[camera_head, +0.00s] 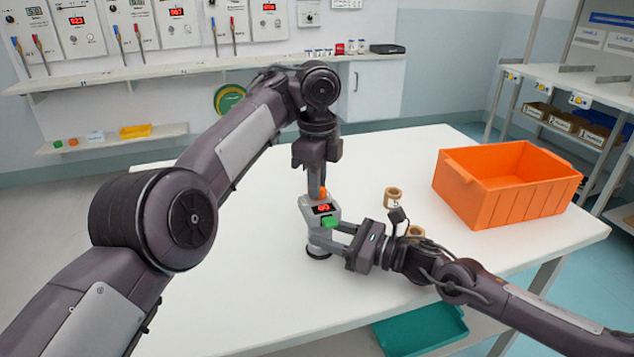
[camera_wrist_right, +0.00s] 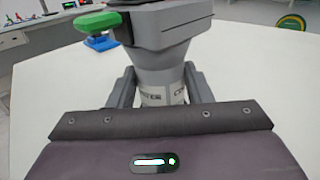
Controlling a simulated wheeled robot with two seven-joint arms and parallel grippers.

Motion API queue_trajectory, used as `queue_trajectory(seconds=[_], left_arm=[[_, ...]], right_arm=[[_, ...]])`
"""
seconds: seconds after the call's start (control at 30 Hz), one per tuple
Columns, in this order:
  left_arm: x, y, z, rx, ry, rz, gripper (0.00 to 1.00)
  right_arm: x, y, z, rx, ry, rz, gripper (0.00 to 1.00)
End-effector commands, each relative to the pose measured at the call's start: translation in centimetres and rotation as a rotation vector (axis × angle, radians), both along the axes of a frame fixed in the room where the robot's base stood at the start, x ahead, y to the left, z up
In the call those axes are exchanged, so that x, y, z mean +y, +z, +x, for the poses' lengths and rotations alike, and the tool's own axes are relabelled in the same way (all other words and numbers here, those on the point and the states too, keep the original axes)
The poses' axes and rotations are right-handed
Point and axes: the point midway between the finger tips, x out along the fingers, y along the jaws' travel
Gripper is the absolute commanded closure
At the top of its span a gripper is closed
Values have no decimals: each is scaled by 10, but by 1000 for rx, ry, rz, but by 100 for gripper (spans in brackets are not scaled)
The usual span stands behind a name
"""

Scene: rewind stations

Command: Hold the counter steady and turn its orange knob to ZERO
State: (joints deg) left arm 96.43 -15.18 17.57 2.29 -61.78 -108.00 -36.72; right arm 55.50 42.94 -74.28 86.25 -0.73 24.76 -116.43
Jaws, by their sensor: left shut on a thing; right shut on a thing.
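The counter (camera_head: 321,212) stands upright on the white table, with a grey body, a red-lit display and a dark round base. The display seems to read 00, but the digits are small. My left gripper (camera_head: 316,190) comes down from above and is shut on the orange knob (camera_head: 323,190) at the counter's top, hiding most of it. My right gripper (camera_head: 318,238) is shut on the counter's narrow neck from the right. In the right wrist view the neck (camera_wrist_right: 160,92) sits between my right fingers (camera_wrist_right: 160,88). A green button (camera_wrist_right: 98,20) juts from the counter's head.
An orange crate (camera_head: 510,190) stands at the table's right. Two tan rings or spools (camera_head: 392,197) lie near my right wrist, one partly hidden. A blue item (camera_wrist_right: 100,42) sits behind the counter in the right wrist view. A teal bin (camera_head: 420,332) is below the front edge. The table's left is clear.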

Motion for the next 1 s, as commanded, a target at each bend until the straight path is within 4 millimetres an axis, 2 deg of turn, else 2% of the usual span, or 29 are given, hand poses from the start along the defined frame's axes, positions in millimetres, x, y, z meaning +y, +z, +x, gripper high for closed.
queue_trajectory(seconds=[0.17,0.2,0.33,0.6,0.73,0.87,1.0], left_arm=[[0,0,0,0,0,-1,100],[0,0,0,0,0,-1,82],[0,0,0,0,0,-1,65],[0,1,0,-1,-1,0,65],[0,9,0,-3,-1,-1,65],[0,31,0,-5,-1,-2,65],[-1,65,0,-7,0,-2,65]], right_arm=[[0,0,0,0,1,-1,82],[0,0,0,0,1,-1,82],[0,0,0,1,1,0,82],[0,0,0,1,1,0,82],[0,0,0,1,1,0,82],[0,0,0,1,1,0,82],[0,0,0,1,1,0,82]])
